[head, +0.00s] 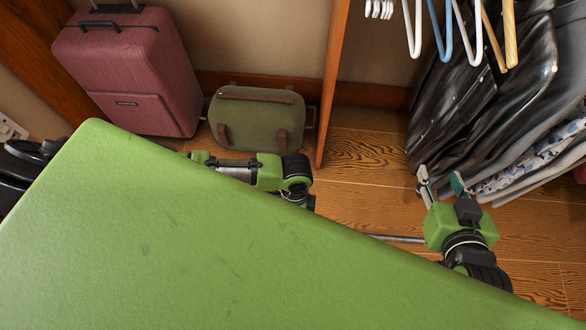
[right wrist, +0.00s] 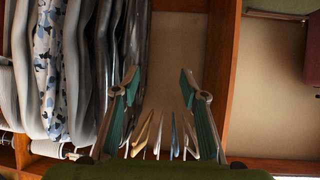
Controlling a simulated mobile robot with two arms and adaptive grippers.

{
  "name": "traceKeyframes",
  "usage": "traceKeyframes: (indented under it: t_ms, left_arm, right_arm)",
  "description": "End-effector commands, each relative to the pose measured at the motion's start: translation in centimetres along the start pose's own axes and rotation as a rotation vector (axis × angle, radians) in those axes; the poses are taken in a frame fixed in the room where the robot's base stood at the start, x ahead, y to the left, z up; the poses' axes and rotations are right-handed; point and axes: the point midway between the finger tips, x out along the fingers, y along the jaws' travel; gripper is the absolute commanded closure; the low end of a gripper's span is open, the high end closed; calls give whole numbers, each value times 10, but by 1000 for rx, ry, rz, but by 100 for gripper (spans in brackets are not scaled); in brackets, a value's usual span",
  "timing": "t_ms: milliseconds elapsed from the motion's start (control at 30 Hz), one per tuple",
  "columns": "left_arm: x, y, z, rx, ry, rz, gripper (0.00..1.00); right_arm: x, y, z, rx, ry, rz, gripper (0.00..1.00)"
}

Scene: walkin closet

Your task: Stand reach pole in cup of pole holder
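My right gripper (head: 441,181) is open beside the hanging clothes at the right of the head view. In the right wrist view its two fingers (right wrist: 159,78) stand apart with nothing between them. A thin grey rod (head: 395,238) shows just left of my right wrist, low over the floor. It is partly hidden behind my green body, and I cannot tell whether it is the reach pole. I see no pole holder or cup. My left gripper does not show.
A red suitcase (head: 135,75) and a green case (head: 257,120) stand against the back wall. A wooden divider (head: 333,80) is right of them. Dark garment bags (head: 490,90) and several hangers (head: 447,35) hang at right. Some wooden floor (head: 365,190) is clear.

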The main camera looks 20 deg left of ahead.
Motion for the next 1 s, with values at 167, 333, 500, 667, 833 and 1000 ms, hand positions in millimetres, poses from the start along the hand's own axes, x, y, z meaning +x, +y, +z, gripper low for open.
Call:
traceKeyframes:
  t_ms: [167, 333, 500, 667, 833, 1000]
  left_arm:
    - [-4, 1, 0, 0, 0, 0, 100]
    - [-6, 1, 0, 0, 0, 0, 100]
    - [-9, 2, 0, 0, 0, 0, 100]
    - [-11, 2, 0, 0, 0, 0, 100]
    - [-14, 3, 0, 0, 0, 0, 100]
    - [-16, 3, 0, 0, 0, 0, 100]
  right_arm:
    - [-4, 2, 16, 0, -75, 5, 60]
    - [-9, 4, 32, 1, -147, 9, 60]
    - [-15, 6, 48, 2, -220, 13, 60]
    - [-22, 8, 64, 4, -288, 17, 60]
    - [-30, 10, 79, 5, -360, 21, 60]
    - [-40, 11, 94, 7, -432, 25, 60]
